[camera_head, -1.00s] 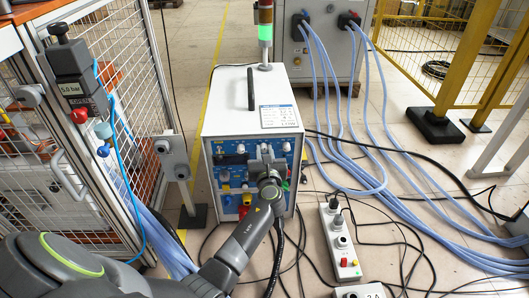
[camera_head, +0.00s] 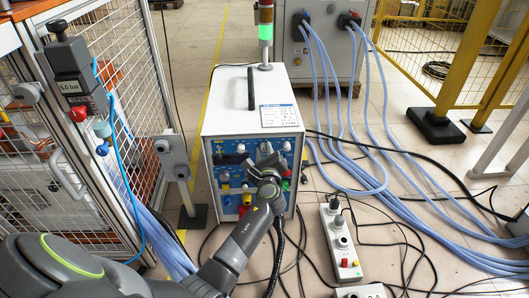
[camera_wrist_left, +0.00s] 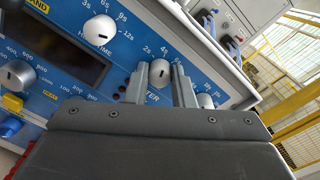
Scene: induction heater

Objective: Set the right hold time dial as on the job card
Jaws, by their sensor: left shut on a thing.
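The blue front panel of the white heater cabinet (camera_head: 222,160) carries several dials. My left gripper (camera_head: 265,154) is at the panel's upper right, its wrist hiding part of the panel. In the left wrist view, my left gripper (camera_wrist_left: 163,85) is shut on a pale round dial (camera_wrist_left: 160,69) with 2s and 4s marks, one finger on each side. The dial's lower edge and most of its label are hidden. Another seconds dial (camera_wrist_left: 100,29) is to its left, and a third dial (camera_wrist_left: 205,101) to its right. A white card (camera_head: 279,116) lies on the cabinet top; its text is unreadable. My right gripper is not visible.
A black handle (camera_head: 251,88) and a lit green signal lamp (camera_head: 265,34) are on top of the cabinet. A fenced cell (camera_head: 110,90) stands at left. A power strip (camera_head: 340,240) and many cables lie on the floor at right.

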